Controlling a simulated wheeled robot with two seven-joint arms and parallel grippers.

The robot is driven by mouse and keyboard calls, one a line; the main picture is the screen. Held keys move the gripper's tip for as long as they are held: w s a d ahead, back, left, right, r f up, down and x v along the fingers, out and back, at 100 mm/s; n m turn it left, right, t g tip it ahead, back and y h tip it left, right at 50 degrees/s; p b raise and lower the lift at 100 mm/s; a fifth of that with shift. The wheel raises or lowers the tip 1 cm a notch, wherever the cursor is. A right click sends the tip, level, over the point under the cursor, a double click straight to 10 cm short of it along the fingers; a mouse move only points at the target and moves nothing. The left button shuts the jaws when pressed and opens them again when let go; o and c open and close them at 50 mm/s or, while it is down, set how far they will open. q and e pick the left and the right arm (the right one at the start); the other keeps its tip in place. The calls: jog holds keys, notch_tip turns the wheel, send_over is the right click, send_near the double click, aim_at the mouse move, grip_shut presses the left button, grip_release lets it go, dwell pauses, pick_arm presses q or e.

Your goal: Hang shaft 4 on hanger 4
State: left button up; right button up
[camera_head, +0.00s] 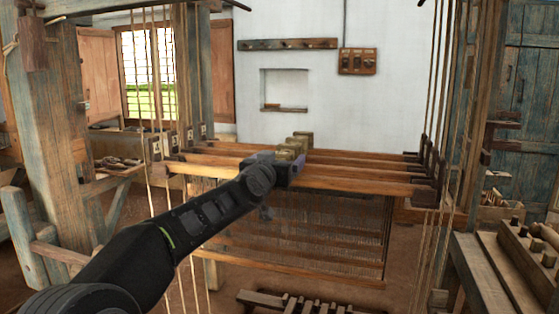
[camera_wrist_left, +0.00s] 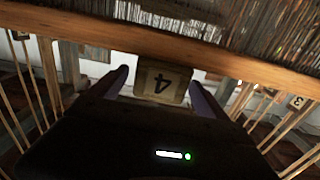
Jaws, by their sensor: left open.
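Shaft 4 is the nearest wooden bar (camera_head: 355,183), with a curtain of heddles (camera_head: 320,225) below it. It lies level across the loom; its ends are close to the hanging cords at both sides. I cannot tell whether they rest in the hangers. My left gripper (camera_head: 287,172) is at the bar's middle. In the left wrist view the open fingers (camera_wrist_left: 158,84) stand either side of a wooden block marked 4 (camera_wrist_left: 162,83), by the bar (camera_wrist_left: 160,46). Contact is not clear. Numbered hanger tags (camera_head: 156,148) hang at the left. My right gripper is out of view.
Several more shafts (camera_head: 340,162) lie parallel just behind, with blocks at their middles. Cords (camera_head: 430,90) hang at both sides. A thick loom post (camera_head: 50,110) stands at left, a wooden bench (camera_head: 490,275) at lower right. Treadles (camera_head: 290,300) are on the floor below.

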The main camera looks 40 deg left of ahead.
pick_arm(q)
jog(key=shift+f, duration=0.1)
jog(key=shift+s+d+b, duration=0.15)
jog(key=shift+s+b, duration=0.15)
jog(key=shift+s, duration=0.2)
jog(key=b+v, duration=0.2)
jog(key=v, duration=0.4)
jog(key=shift+s+d, duration=0.2)
jog(key=shift+s, duration=0.15)
jog(key=b+v, duration=0.2)
jog(key=v, duration=0.5)
